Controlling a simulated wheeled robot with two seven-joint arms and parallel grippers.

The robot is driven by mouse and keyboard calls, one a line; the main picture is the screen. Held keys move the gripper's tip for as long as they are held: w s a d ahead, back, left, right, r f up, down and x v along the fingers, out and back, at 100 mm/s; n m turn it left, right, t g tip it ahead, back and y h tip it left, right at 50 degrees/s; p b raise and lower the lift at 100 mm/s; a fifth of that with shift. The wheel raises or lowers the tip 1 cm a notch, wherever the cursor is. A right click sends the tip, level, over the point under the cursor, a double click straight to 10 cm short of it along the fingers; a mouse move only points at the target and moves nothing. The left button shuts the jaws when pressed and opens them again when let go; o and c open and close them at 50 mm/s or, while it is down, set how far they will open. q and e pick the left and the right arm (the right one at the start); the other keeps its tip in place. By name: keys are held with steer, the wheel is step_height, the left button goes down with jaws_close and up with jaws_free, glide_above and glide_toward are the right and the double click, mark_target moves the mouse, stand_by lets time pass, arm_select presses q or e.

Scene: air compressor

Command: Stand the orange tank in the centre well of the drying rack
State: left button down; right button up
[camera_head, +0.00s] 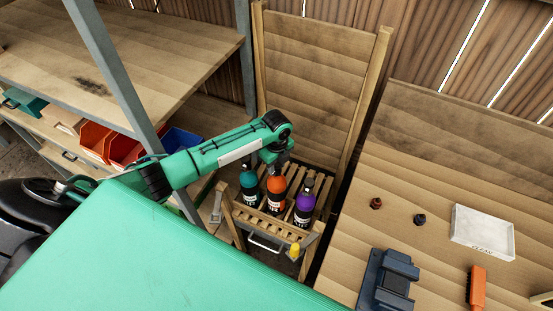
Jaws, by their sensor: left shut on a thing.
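The orange tank (276,187) is upright at the drying rack (279,227), between the teal tank (250,184) and the purple tank (304,205). It lines up with the centre place of the row. Its lower end is partly hidden by the rack's front slats, so I cannot tell whether it is fully seated. My left gripper (275,166) comes down from above and is shut on the top of the orange tank. The fingers are small and dark here. My right gripper is not in view.
A workbench (400,210) on the right bears a white tray (483,232), two small dark knobs, a blue device (388,281) and an orange tool (477,287). A shelf with coloured bins (96,139) stands left. A tall wooden back panel rises behind the rack.

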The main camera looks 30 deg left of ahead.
mark_target(276, 173)
arm_select(q)
steer(key=shift+f, duration=0.45)
step_height(276, 173, down, 3)
steer(key=shift+r+b, duration=0.15)
steer(key=shift+b, duration=1.1)
steer(key=shift+w+f, duration=0.1)
steer(key=shift+f, duration=0.2)
steer(key=shift+r, duration=0.1)
steer(key=c, duration=1)
jaws_free()
steer(key=shift+f, duration=0.25)
steer(key=shift+o, duration=0.2)
